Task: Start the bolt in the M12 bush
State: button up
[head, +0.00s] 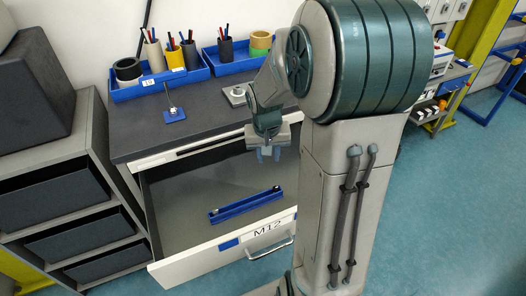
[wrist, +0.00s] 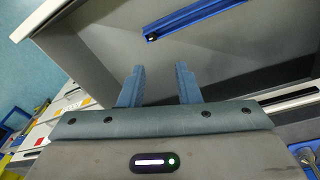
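The drawer (head: 185,262) with an M12 label (head: 268,229) is pulled open. A narrow blue holder (head: 245,204) lies on its floor; it also shows at the top of the wrist view (wrist: 205,19). A small dark piece (wrist: 152,37) sits at one end of it; I cannot tell if it is the bolt. On the worktop are a grey block with a round top (head: 236,95), possibly the bush, and a blue plate (head: 174,115) with an upright pin. My gripper (head: 268,152) hangs over the drawer's rear part, pointing down. Its fingers (wrist: 160,68) are apart with nothing between them.
Blue trays with pen cups (head: 175,55) and tape rolls stand along the back of the worktop (head: 130,135). A grey shelf unit (head: 55,165) with dark bins stands left. The drawer floor around the holder is mostly clear. Open floor (head: 450,200) lies to the right.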

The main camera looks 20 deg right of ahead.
jog(key=m+g+y+b, duration=0.1)
jog(key=m+b, duration=0.1)
send_over(275, 188)
notch_tip(275, 188, down, 13)
jog(key=shift+r, duration=0.15)
jog(key=shift+f+b, duration=1.25)
jog(key=shift+f, duration=0.9)
jog(key=shift+f, duration=0.1)
jog(key=shift+f+b, duration=0.95)
jog(key=shift+f, duration=0.1)
jog(key=shift+f, duration=0.1)
jog(key=shift+f+b, duration=0.55)
jog(key=shift+b, duration=0.05)
